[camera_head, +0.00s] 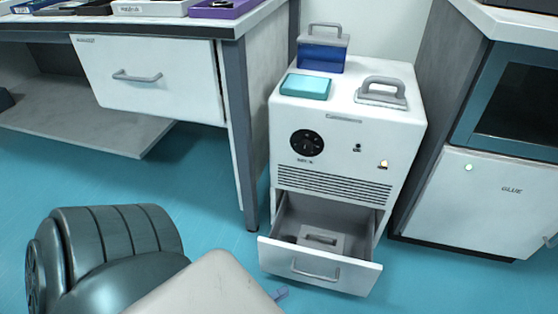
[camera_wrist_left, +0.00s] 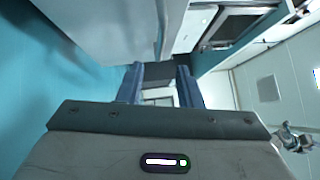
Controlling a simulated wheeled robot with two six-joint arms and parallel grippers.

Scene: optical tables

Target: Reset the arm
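My left arm comes in from the bottom left in the head view, and a blue fingertip of my left gripper (camera_head: 280,293) shows just in front of the open drawer (camera_head: 318,268) of the white cabinet (camera_head: 335,125). In the left wrist view the two blue fingers of my left gripper (camera_wrist_left: 159,78) stand apart with nothing seen held between them. The drawer front lies ahead of them, close by. My right gripper is in neither view.
A grey lidded piece (camera_head: 322,238) lies in the drawer. On the cabinet top are a teal box (camera_head: 306,86), a blue container (camera_head: 321,54) and a grey handled lid (camera_head: 382,93). A desk (camera_head: 150,78) stands left, a cabinet marked GLUE (camera_head: 490,200) right. Blue floor is clear between.

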